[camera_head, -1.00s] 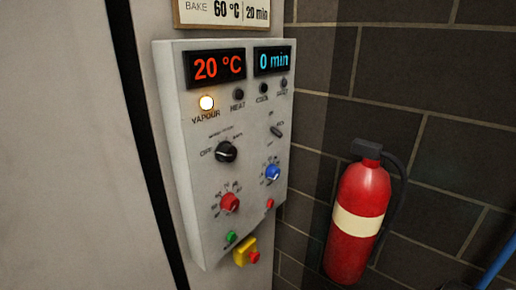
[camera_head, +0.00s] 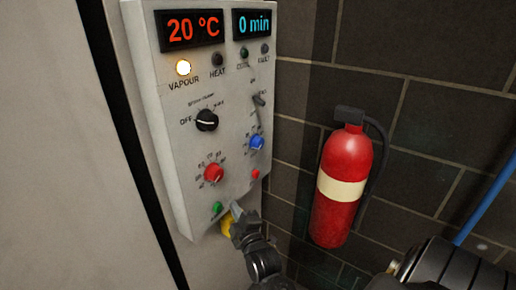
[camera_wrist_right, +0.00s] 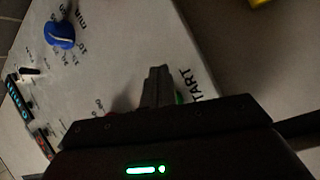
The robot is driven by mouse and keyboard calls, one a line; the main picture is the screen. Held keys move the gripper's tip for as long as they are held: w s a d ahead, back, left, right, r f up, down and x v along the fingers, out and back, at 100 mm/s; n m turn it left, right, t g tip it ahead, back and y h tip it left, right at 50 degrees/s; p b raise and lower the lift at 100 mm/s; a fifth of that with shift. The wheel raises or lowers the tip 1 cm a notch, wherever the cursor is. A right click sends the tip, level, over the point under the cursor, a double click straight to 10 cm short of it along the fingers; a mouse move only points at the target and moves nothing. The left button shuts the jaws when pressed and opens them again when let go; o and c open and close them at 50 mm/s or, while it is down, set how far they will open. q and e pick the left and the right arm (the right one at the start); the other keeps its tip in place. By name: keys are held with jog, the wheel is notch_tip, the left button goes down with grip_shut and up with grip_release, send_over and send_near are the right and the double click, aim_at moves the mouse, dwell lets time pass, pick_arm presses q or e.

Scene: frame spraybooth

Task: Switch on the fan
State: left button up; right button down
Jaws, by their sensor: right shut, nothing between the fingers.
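The fan switch (camera_head: 259,100) is a small dark toggle on the right side of the grey control panel (camera_head: 185,150), under the lamps. I cannot tell its on or off position. It also shows at the left of the right wrist view (camera_wrist_right: 30,71). My right gripper (camera_head: 236,210) is shut and empty at the panel's lower edge, well below the toggle, close to the green button (camera_head: 217,207). In the right wrist view its fingertips (camera_wrist_right: 157,74) partly cover that button beside the "START" label. Contact with the panel cannot be told. My left gripper is out of view.
The panel has a black knob (camera_head: 206,120), red knob (camera_head: 213,173), blue knob (camera_head: 256,142) and red button (camera_head: 255,174). The vapour lamp (camera_head: 183,68) is lit. A yellow box (camera_head: 226,224) is partly hidden by my gripper. A fire extinguisher (camera_head: 342,185) hangs right of the panel.

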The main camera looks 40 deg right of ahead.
jog(key=s+d+r+t+h, duration=0.1)
jog(key=d+r+t+h, duration=0.2)
jog(key=r+h, duration=0.8)
notch_tip(320, 180, up, 6)
jog(key=shift+d+r, duration=0.25)
jog(key=shift+d, duration=0.75)
jog(key=p, duration=0.5)
send_near(255, 101)
jog(key=w, duration=0.1)
jog(key=w+r, duration=0.1)
jog(key=shift+w+a+r, duration=0.25)
jog(key=shift+w+a, duration=0.05)
jog(key=shift+a, duration=0.05)
jog(key=d, duration=0.1)
jog(key=d+r+p, duration=0.1)
jog(key=shift+w+d+r, duration=0.1)
jog(key=shift+d+r, duration=0.2)
jog(key=shift+d, duration=0.05)
jog(key=shift+d+p, duration=0.3)
jog(key=shift+d, duration=0.1)
jog(key=shift+r+n, duration=0.1)
jog(key=shift+n, duration=0.2)
